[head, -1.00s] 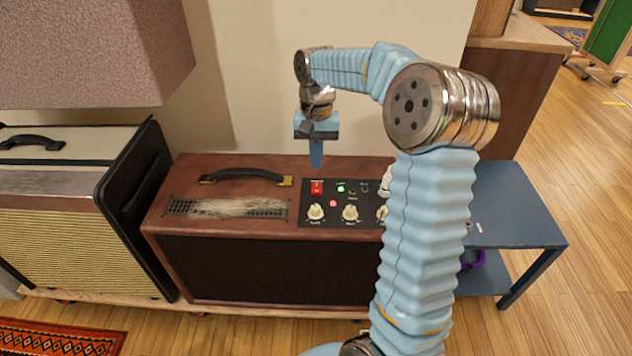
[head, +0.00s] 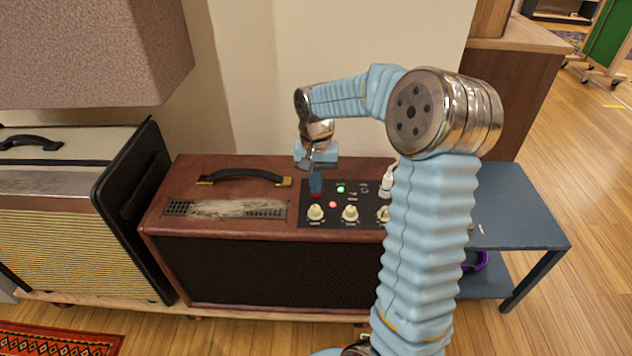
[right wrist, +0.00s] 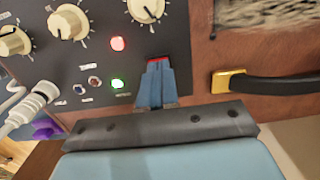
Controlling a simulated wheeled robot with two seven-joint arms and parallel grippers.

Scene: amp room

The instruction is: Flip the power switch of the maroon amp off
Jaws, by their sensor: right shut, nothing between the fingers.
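The maroon amp (head: 250,222) stands in the middle of the head view, with a black control panel (head: 335,189) on its top. My right gripper (head: 316,190) is shut and empty, pointing down at the panel. In the right wrist view its blue fingers (right wrist: 155,82) lie over the red power switch (right wrist: 158,60), and only a thin red edge shows beyond the tips. Whether they touch it I cannot tell. A green light (right wrist: 117,84) and a red light (right wrist: 117,43) are lit. The switch's position is hidden. My left gripper is not in view.
Cream knobs (head: 349,212) and a white cable plug (right wrist: 34,104) are close to the switch. The amp's black handle (head: 245,176) lies left of the panel. A cream amp (head: 60,220) stands at left, a blue-grey table (head: 518,205) at right.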

